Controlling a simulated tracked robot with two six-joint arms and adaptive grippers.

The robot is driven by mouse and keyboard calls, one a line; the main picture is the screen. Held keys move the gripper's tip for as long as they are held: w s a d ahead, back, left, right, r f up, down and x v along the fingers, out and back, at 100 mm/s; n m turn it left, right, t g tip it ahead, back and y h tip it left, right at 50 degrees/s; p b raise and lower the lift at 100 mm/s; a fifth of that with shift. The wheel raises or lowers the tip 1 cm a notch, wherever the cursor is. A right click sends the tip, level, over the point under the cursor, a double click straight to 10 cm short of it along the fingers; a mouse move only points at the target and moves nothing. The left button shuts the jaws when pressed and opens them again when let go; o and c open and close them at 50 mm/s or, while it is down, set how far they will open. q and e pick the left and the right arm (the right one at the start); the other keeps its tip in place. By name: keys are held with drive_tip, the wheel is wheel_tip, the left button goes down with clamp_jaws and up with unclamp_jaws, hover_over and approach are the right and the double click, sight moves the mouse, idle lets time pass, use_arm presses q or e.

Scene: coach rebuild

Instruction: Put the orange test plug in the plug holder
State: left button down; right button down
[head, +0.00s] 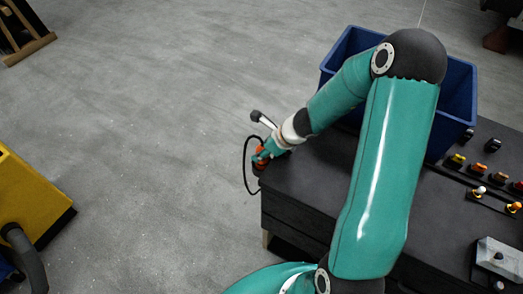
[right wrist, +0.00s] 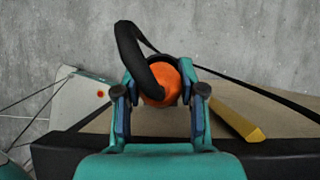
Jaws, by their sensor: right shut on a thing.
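My right gripper (head: 265,156) is at the left edge of the dark bench in the head view. It is shut on the orange test plug (right wrist: 160,87), which sits between the two fingers in the right wrist view. A thick black cable bends over the plug, and a thin loop of it hangs left of the gripper in the head view. Only a little of the plug (head: 260,161) shows there. I cannot make out the plug holder in either view. My left gripper is not in view.
The dark bench top (head: 300,178) carries a blue bin (head: 348,48) at the back and several knobs and switches at the right. A yellow machine (head: 30,200) stands at the left. Grey floor lies open between. A yellow-ended bar (right wrist: 238,120) shows beside the right finger.

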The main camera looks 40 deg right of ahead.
drive_tip(key=shift+f+b, duration=0.3)
drive_tip(key=shift+r+p, duration=0.3)
drive_tip(key=shift+r+p, duration=0.45)
drive_tip(key=shift+r, duration=0.05)
drive_tip(key=shift+r, duration=0.1)
drive_tip(key=shift+f+b, duration=0.85)
drive_tip(key=shift+f, duration=0.05)
idle(0.8)
drive_tip(key=shift+r, duration=0.15)
drive_tip(key=shift+r+p, duration=0.7)
drive_tip(key=shift+p, duration=0.1)
idle(0.6)
drive_tip(key=shift+f+b, duration=0.8)
drive_tip(key=shift+b, duration=0.05)
